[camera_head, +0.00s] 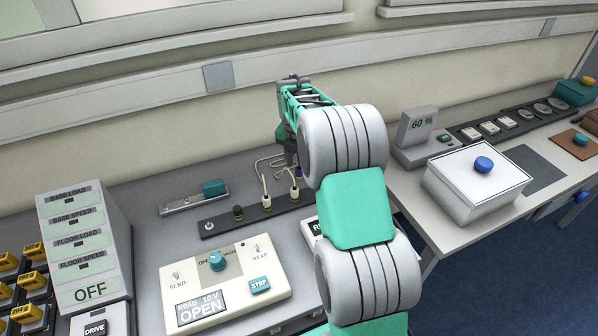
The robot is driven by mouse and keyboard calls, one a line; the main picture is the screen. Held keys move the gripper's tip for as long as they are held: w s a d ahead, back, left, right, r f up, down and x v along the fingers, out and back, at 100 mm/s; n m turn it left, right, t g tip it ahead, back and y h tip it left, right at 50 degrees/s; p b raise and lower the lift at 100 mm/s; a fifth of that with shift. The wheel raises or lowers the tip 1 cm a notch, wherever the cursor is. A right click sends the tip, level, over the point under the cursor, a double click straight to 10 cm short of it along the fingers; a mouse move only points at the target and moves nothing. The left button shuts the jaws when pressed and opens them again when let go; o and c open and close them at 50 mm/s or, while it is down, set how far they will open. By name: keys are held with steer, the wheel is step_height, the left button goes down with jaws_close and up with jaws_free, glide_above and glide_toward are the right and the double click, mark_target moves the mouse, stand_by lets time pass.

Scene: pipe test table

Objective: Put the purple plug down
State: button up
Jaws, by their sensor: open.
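Two cream plugs (266,201) with pale cables stand in the strip, left of the purple patch.
A black knob (238,212) sits on the strip. In front is a cream control box (227,284) reading OPEN. A grey bar with a teal block (213,187) lies behind. A labelled grey panel (86,240) stands left. A white box with a blue knob (476,185) stands right.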

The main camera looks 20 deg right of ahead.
steer(key=s+a+r+m+t, duration=0.1)
steer(key=s+a+r+m, duration=0.25)
steer(key=r, duration=0.25)
steer(key=s+a+r+m, duration=0.2)
steer(key=s+r+m, duration=0.2)
steer(key=r, duration=0.2)
steer(key=s+a+f+m+t, duration=0.1)
steer(key=s+a+m, duration=0.3)
steer(key=s+m, duration=0.5)
steer(key=s+a+f+m+t+y, duration=0.1)
steer(key=s+a+m, duration=0.3)
steer(key=s+m, duration=0.5)
steer(key=shift+s+f+m+b, duration=0.35)
steer(key=shift+s+f, duration=0.4)
steer(key=shift+s, duration=0.05)
steer(key=shift+a, duration=0.1)
